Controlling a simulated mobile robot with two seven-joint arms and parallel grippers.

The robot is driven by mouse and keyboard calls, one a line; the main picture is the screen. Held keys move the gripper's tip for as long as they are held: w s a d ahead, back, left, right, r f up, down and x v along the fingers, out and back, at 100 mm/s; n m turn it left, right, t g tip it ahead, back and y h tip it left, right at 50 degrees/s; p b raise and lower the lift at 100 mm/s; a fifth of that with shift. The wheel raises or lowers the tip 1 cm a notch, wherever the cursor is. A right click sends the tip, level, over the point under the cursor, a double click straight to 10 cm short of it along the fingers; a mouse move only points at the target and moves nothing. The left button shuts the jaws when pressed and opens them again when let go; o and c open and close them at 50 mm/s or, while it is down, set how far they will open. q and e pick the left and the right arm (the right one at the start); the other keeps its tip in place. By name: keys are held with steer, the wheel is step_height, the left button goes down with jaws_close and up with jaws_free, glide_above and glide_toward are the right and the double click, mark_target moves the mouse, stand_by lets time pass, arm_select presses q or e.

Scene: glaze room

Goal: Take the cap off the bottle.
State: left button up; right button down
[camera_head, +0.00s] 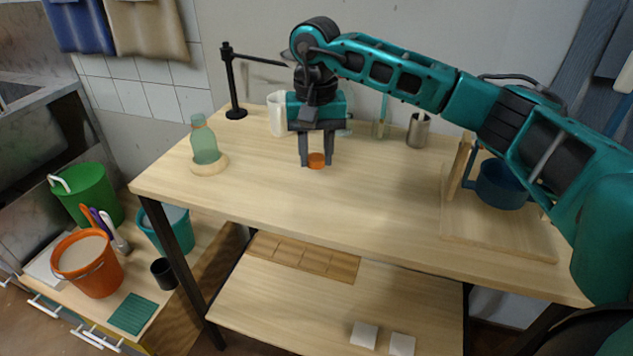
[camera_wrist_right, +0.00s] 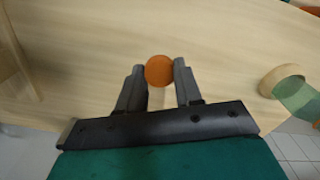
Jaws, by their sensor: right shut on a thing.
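A translucent green bottle (camera_head: 205,145) stands upright in a round wooden base (camera_head: 209,164) at the left of the table; its neck is bare, with no cap on it. It also shows in part at the right edge of the right wrist view (camera_wrist_right: 297,96). The orange cap (camera_head: 316,160) is to the right of the bottle, clear of it. My right gripper (camera_head: 316,163) points down and is shut on the cap; the right wrist view shows the cap (camera_wrist_right: 159,70) between the fingertips. I cannot tell whether the cap touches the table. My left gripper is not in view.
A black stand (camera_head: 235,85), a white pitcher (camera_head: 277,114) and a metal cup (camera_head: 418,130) stand along the back of the table (camera_head: 260,205). A blue pot (camera_head: 502,185) sits on a wooden board at the right. The table's front middle is clear.

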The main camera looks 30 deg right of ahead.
mark_target(316, 194)
steer(key=shift+f, duration=3.5)
